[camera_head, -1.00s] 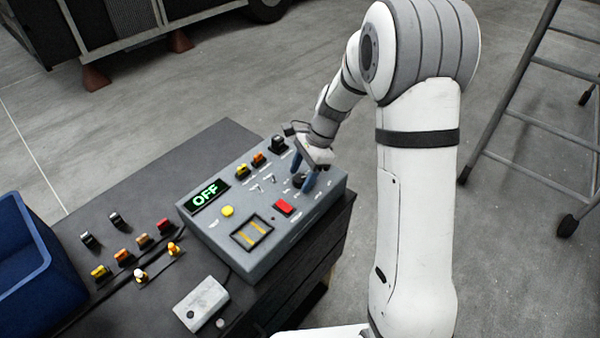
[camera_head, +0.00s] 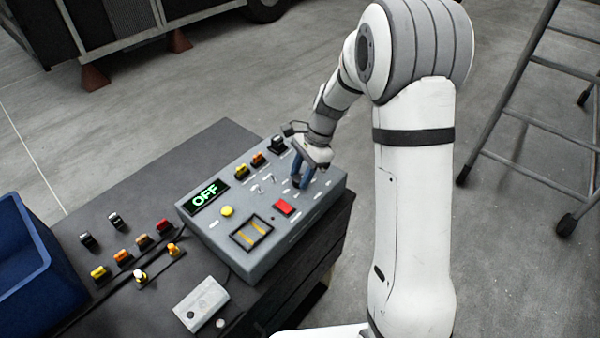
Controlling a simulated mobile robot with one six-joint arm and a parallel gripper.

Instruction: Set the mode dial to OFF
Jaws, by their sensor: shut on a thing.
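The grey control box (camera_head: 212,233) sits on the dark bench. Its green display (camera_head: 205,196) reads OFF. My gripper (camera_head: 301,184) is over the right part of the box's top, its blue fingers pointing down and shut on the mode dial. The fingers hide the dial, so its pointer cannot be seen. A red button (camera_head: 284,207) lies just left of and below the fingers, and a yellow button (camera_head: 227,211) sits below the display.
Several small coloured parts lie on the bench (camera_head: 130,190) left of the box. A blue bin (camera_head: 40,262) stands at the left edge. A white unit (camera_head: 201,304) lies in front of the box. A metal ladder (camera_head: 510,110) stands at right.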

